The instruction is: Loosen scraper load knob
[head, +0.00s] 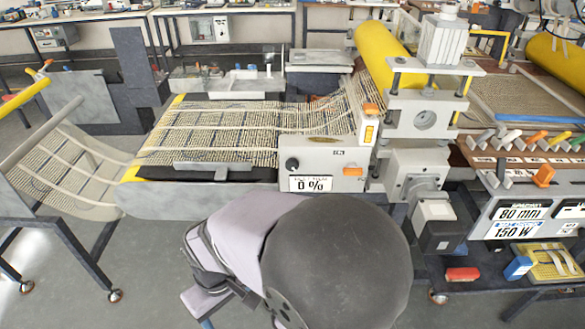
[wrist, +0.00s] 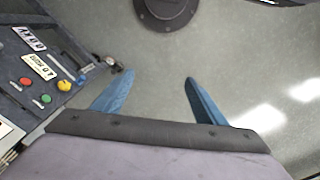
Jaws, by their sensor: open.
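A grey control box (head: 325,160) stands at the front of the mesh line in the head view. It has a small black knob (head: 292,164) above a plate reading "0 %" and an orange part at its right; I cannot read which knob is the scraper load knob. My gripper (wrist: 160,78) is open, with two blue fingers apart and nothing between them, over the grey floor in the wrist view. In the head view my arm hangs in front of and below the box, with the fingers mostly cut off at the bottom edge. The gripper is well apart from the knob.
Beige mesh (head: 220,132) runs across the machine bed beneath a yellow roller (head: 382,52). A bench with coloured levers (head: 507,138) and "80 mm" and "150 W" plates stands at right. In the wrist view, a panel with coloured buttons (wrist: 45,98) is at left.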

